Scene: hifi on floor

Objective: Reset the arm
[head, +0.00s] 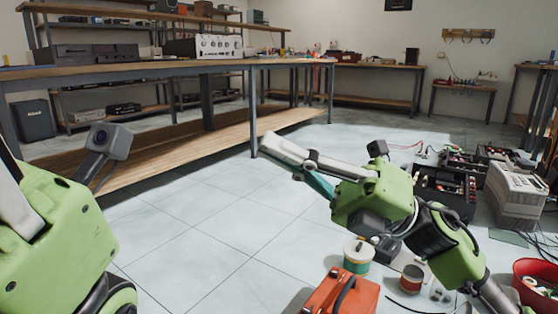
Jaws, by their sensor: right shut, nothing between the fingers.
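My right arm comes in from the lower right. Its green gripper body hangs above the tiled floor, and the right gripper (284,154) points left with its pale fingers shut and nothing between them. My left arm's green housing (60,230) fills the lower left corner, with a small grey camera on a stalk beside it. A pale part of the left gripper (14,205) shows at the left edge, cut off by the frame, so its fingertips cannot be made out. Neither gripper is seen touching anything.
A long workbench (130,71) with a lower shelf stands behind at the left. An orange-red box (340,295), a wire spool (357,256), a black crate (442,195), a grey device (517,190) and a red bucket (537,280) are on the floor at right. The middle floor is clear.

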